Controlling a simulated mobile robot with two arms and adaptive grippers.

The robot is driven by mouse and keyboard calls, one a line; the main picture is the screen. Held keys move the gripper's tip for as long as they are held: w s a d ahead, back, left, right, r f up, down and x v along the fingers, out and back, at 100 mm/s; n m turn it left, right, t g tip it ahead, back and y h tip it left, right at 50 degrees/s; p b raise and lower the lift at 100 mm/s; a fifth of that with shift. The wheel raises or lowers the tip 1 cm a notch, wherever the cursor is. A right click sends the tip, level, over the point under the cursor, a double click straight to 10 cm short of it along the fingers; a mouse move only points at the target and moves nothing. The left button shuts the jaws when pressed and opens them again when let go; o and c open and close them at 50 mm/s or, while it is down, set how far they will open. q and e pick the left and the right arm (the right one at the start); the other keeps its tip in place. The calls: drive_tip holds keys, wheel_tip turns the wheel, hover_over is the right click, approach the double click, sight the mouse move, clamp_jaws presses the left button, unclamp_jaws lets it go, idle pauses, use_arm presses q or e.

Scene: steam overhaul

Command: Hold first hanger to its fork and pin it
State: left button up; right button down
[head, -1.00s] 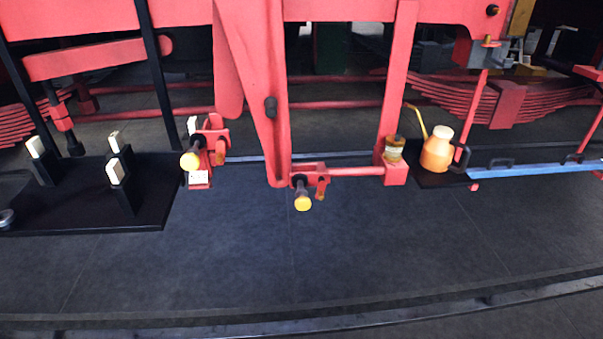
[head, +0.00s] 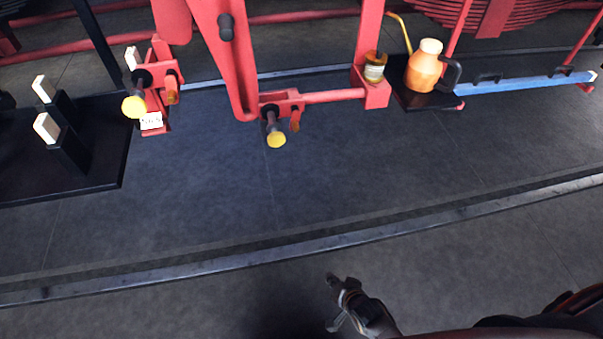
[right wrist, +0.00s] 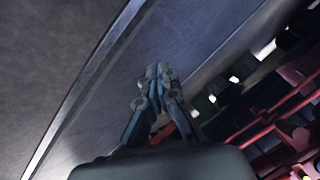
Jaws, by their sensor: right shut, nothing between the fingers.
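Two red fork-like brackets hang low on the red frame. The left bracket (head: 160,84) carries a dark pin with a yellow end (head: 134,106) and a small white tag (head: 151,121). The middle bracket (head: 285,100) holds a similar yellow-ended pin (head: 276,139). A long red hanging link (head: 235,60) comes down to the middle bracket. I cannot tell which part is the first hanger. My right gripper (head: 342,300) is low over the near floor, well short of the brackets, shut and empty; its fingertips meet in the right wrist view (right wrist: 157,74). My left gripper is not in view.
A black stand with white-topped posts (head: 105,160) is at left. An orange oil can (head: 424,68), a small jar (head: 375,66) and a blue bar (head: 520,84) are at right. A raised metal edge (head: 300,240) crosses the floor between my gripper and the frame.

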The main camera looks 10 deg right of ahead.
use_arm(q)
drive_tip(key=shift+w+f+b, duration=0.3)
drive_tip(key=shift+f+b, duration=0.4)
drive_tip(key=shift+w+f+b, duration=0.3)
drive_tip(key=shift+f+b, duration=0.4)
use_arm(e)
drive_tip(key=w+a+r+m+t+y, duration=0.1)
drive_tip(key=w+r, duration=0.4)
drive_tip(key=r, duration=0.7)
drive_tip(key=w+a+r+m+t+y, duration=0.1)
drive_tip(key=w+a+r+m+t, duration=0.3)
drive_tip(key=r, duration=0.7)
drive_tip(key=w+a+r+m+t+y, duration=0.1)
drive_tip(key=w+a+r+m+t, duration=0.1)
drive_tip(key=w+r, duration=0.6)
drive_tip(key=shift+w+a+r+m+t, duration=0.25)
drive_tip(key=shift+r+m+t, duration=0.7)
drive_tip(key=shift+r, duration=1.35)
